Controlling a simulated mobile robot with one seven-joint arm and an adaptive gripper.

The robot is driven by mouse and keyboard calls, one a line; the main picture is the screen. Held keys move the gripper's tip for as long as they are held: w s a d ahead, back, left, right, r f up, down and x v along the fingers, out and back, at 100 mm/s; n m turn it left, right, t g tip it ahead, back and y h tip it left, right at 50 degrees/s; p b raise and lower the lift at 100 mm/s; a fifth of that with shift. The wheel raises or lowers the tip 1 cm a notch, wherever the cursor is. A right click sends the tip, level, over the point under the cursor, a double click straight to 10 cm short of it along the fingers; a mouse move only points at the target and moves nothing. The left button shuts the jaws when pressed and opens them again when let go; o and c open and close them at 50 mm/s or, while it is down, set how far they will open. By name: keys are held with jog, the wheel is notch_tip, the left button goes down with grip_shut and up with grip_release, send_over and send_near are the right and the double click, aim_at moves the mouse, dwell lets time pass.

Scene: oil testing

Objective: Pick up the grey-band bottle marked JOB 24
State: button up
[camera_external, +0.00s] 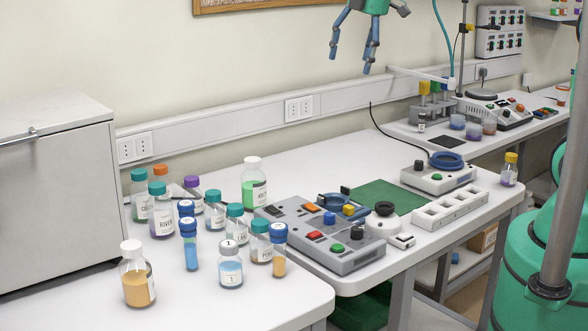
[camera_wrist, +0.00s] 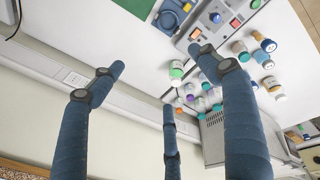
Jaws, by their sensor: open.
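No JOB 24 marking or grey band is readable on any bottle, so I cannot tell which one is the named bottle. A bottle with a pale grey-white cap and blue liquid (camera_external: 230,270) stands upright at the front of the bottle group. A white-capped bottle with amber liquid (camera_external: 138,285) stands to its left, and a white-capped one with green liquid (camera_external: 254,190) stands behind. The green-liquid bottle also shows in the wrist view (camera_wrist: 176,72). My gripper (camera_external: 350,62) is open and empty, high above the bench near the wall; its three blue fingers fill the wrist view (camera_wrist: 165,78).
Teal-capped bottles (camera_external: 235,228), blue-capped tubes (camera_external: 190,250) and purple- and orange-capped bottles crowd the left bench. A grey control box (camera_external: 345,262) stands right of them, with a green mat (camera_external: 390,197) behind. A large grey cabinet (camera_external: 55,200) stands left.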

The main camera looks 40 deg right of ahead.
jog(key=w+a+f+n+g+p, duration=0.1)
jog(key=w+a+f+n+p, duration=0.1)
jog(key=w+a+f+n, duration=0.8)
jog(key=n+g+p, duration=0.1)
jog(key=n+g, duration=0.1)
jog(key=n, duration=0.2)
send_over(253, 159)
notch_tip(253, 159, down, 12)
jog(key=shift+d+f, duration=0.1)
jog(key=shift+d, duration=0.05)
jog(key=shift+a+f+h, duration=0.2)
jog(key=shift+f+h, duration=0.05)
jog(key=shift+h, duration=0.05)
jog(key=shift+w+f, duration=0.1)
jog(key=shift+f, duration=4.2)
jog(key=shift+f, duration=2.6)
